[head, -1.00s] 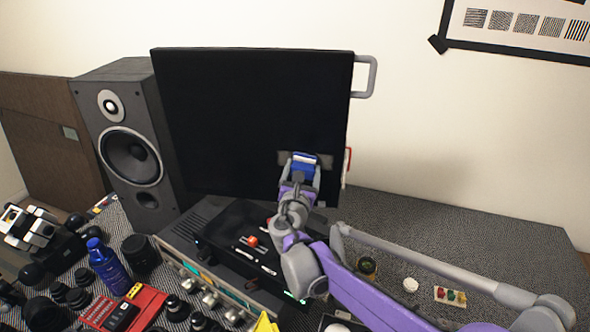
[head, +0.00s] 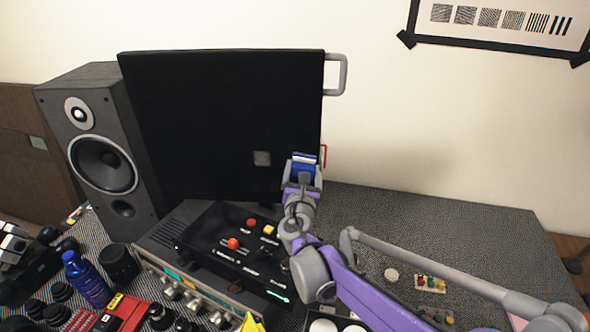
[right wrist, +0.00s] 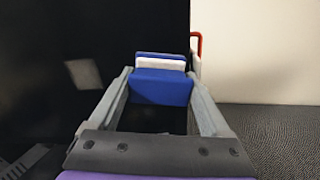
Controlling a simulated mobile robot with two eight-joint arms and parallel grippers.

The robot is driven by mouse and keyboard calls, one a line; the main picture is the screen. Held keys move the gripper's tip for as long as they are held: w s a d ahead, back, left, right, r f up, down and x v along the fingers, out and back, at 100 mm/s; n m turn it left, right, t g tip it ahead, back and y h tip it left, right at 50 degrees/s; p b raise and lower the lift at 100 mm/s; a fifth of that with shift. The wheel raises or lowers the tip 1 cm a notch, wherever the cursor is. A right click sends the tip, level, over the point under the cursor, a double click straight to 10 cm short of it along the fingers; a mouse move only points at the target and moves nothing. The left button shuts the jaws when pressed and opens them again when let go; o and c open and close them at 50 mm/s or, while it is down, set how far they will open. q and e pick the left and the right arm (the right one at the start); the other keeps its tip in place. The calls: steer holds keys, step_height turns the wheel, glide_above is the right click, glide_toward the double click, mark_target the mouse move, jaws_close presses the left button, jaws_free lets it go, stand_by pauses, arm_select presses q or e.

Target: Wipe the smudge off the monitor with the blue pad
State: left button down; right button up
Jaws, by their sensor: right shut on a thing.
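The black monitor (head: 210,110) stands upright at the back of the bench. A small grey smudge (head: 262,158) shows on the lower right of its screen; it also shows at the left in the right wrist view (right wrist: 83,73). My right gripper (head: 304,172) is shut on the blue pad (head: 303,168), at the screen's lower right edge, right of the smudge. In the right wrist view the blue pad (right wrist: 160,88), with a white layer, sits between the fingers. I cannot tell whether the pad touches the screen.
A grey speaker (head: 100,150) stands left of the monitor. A black control box with buttons (head: 235,245) lies in front of it. A blue bottle (head: 88,280) and several dark lens parts crowd the front left. A grey handle (head: 342,75) juts from the monitor's right edge.

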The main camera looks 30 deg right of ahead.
steer(key=shift+s+d, duration=0.35)
steer(key=shift+d, duration=0.1)
steer(key=shift+w+a, duration=0.4)
steer(key=shift+a, duration=0.2)
steer(key=shift+w+a, duration=1.4)
steer(key=shift+a, duration=0.4)
steer(key=shift+w+a, duration=1.4)
steer(key=shift+a, duration=0.35)
steer(key=shift+w+a, duration=1.4)
steer(key=shift+a, duration=0.4)
steer(key=shift+b+v, duration=0.3)
steer(key=shift+v, duration=2.7)
steer(key=v, duration=0.3)
